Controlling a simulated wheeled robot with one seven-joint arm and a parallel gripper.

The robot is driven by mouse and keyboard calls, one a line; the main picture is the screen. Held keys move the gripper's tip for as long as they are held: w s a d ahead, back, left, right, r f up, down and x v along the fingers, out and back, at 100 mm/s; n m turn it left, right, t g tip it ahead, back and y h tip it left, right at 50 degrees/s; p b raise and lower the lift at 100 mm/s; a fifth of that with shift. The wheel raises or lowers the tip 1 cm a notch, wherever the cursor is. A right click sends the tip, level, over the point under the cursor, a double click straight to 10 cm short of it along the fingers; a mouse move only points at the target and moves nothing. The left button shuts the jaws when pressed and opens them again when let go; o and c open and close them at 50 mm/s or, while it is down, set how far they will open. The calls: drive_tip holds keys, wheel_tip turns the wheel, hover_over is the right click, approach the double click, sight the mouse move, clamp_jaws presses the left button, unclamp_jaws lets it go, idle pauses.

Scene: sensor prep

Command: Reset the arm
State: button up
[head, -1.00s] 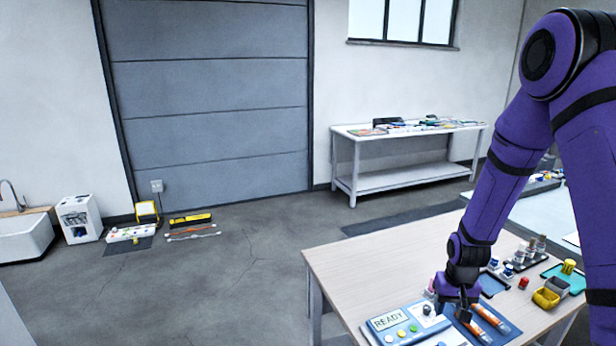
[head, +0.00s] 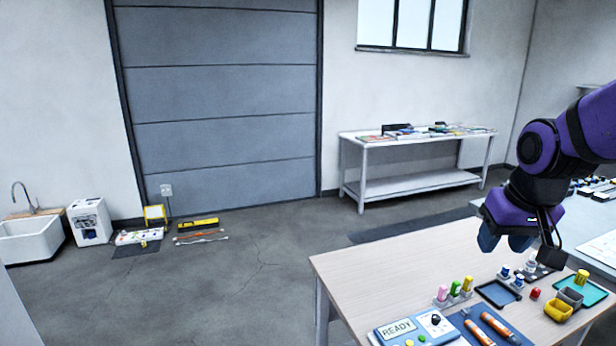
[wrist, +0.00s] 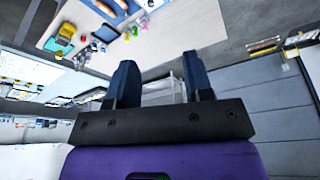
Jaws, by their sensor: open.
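My purple arm reaches in from the right in the head view. My gripper (head: 505,238) is raised well above the wooden-topped table (head: 390,270) and holds nothing. In the wrist view my gripper (wrist: 158,85) shows two dark blue fingers set wide apart, with only background between them. The fingers touch nothing on the table.
On the table are a blue device reading READY (head: 397,328), orange pens on a blue mat (head: 461,321), small capped bottles (head: 455,288), a dark tray (head: 497,292) and a yellow cup (head: 557,311). A workbench (head: 420,182) stands at the back wall.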

drive_tip(key=s+a+r+t, duration=0.1)
drive_tip(key=s+r, duration=0.3)
drive_tip(key=s, duration=0.3)
drive_tip(key=s+r, duration=0.3)
drive_tip(key=s, duration=0.4)
drive_tip(key=shift+a+r+n+t, duration=0.35)
drive_tip(key=shift+a+n+t, duration=0.05)
